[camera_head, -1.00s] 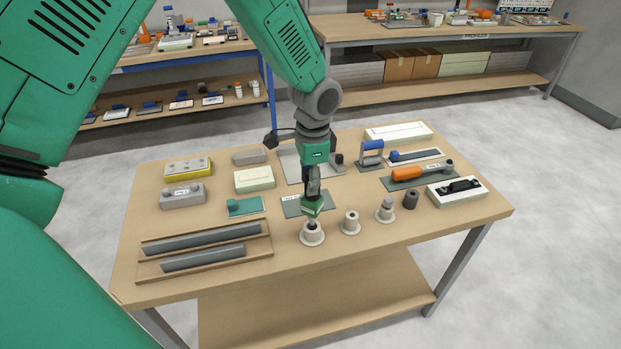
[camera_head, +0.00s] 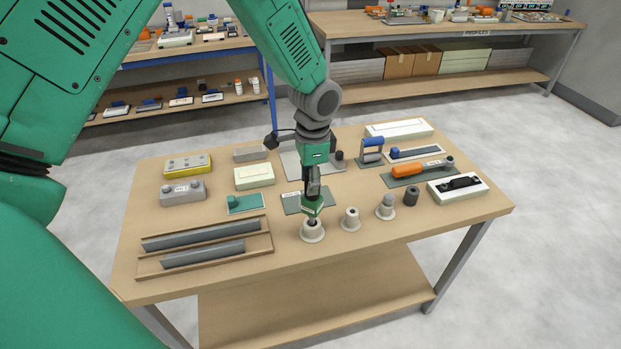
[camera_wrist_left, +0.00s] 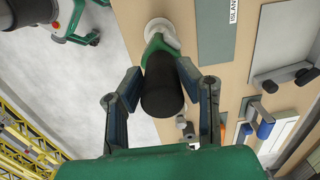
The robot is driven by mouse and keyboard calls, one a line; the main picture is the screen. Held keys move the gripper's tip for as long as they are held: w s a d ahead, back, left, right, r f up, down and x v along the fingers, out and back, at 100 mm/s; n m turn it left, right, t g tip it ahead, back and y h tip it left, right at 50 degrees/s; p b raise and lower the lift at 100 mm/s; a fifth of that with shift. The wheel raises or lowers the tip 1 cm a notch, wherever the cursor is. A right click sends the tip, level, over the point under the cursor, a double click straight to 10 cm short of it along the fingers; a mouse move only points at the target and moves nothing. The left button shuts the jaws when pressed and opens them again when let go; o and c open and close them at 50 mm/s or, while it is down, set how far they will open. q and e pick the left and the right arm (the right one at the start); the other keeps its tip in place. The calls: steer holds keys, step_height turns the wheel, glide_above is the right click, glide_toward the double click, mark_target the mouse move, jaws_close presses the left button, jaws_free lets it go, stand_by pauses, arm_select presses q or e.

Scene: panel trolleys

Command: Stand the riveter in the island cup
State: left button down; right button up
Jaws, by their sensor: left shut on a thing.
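The riveter (camera_head: 312,206), green with a black handle, is upright in my left gripper (camera_head: 313,188), nose down at the front-left pale cup (camera_head: 312,232). The nose meets the cup's mouth; how deep it sits cannot be told. In the left wrist view the riveter's black handle (camera_wrist_left: 162,85) is between my gripper's fingers (camera_wrist_left: 160,103), and the cup's pale rim (camera_wrist_left: 163,27) shows beyond it. A partly cut-off label, starting "ISLAN" (camera_wrist_left: 233,10), lies near the cup. My right gripper is out of view.
Another pale cup (camera_head: 351,220) stands close to the right, with a third (camera_head: 386,207) and a dark cylinder (camera_head: 411,196) beyond. A wooden tray (camera_head: 205,262) with grey bars lies left. A flat grey-green plate (camera_head: 291,204) lies behind the riveter. The table's front strip is clear.

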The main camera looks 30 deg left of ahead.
arm_select(q)
steer(key=shift+f+b, duration=0.85)
steer(key=shift+f, duration=1)
steer(key=c, duration=1)
jaws_free()
steer(key=shift+c, duration=0.2)
steer(key=shift+r, duration=0.3)
steer(key=r, duration=1)
steer(key=shift+w+d+r, duration=0.15)
steer(key=shift+d+r, duration=0.05)
steer(key=shift+d, duration=0.05)
steer(key=shift+r, duration=0.45)
